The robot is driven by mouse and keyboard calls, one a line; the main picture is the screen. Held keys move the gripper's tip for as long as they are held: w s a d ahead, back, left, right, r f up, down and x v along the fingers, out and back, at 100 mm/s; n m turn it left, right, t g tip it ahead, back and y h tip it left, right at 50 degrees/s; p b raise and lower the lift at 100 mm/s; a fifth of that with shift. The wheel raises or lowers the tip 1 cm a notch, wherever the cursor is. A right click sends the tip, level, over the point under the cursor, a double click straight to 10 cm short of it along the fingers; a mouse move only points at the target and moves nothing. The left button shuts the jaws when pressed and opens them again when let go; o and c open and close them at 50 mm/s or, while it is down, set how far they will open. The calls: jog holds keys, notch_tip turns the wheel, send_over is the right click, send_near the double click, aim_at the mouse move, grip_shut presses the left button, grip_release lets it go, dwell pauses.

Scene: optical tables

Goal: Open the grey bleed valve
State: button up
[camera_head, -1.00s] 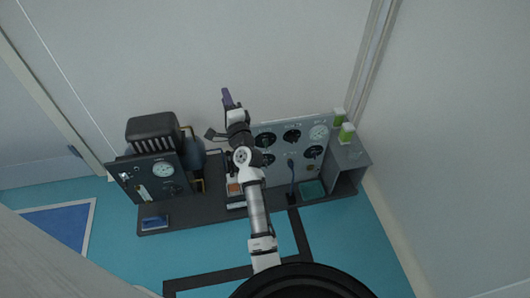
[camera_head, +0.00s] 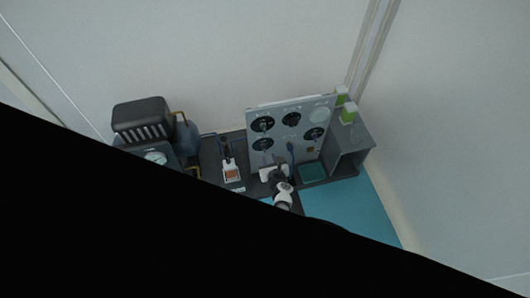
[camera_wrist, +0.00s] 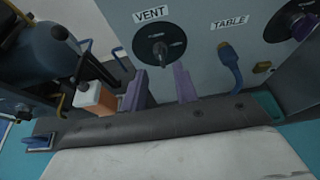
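No label reading "bleed" is legible, so I cannot tell for certain which valve is the grey bleed valve. A round black valve dial with a darkish handle (camera_wrist: 158,47) sits under the VENT label in the wrist view. My gripper (camera_wrist: 160,84) shows there as two purple fingers, spread apart and empty, just below this dial. In the head view my gripper (camera_head: 274,170) is at the lower front of the grey panel (camera_head: 282,105). Its fingers are too small to read there.
A blue lever (camera_wrist: 231,62) hangs under the TABLE label, right of my fingers. Another dial (camera_wrist: 291,21) is at upper right. An orange-and-white block (camera_wrist: 95,98) and a blue tank (camera_wrist: 40,50) stand left. Black covers the lower part of the head view.

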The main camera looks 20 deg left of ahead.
jog(key=b+x, duration=0.3)
jog(key=x, duration=0.4)
jog(key=shift+w+b, duration=0.15)
jog(key=shift+b, duration=0.25)
jog(key=shift+a, duration=0.1)
jog(key=shift+c, duration=0.2)
grip_shut()
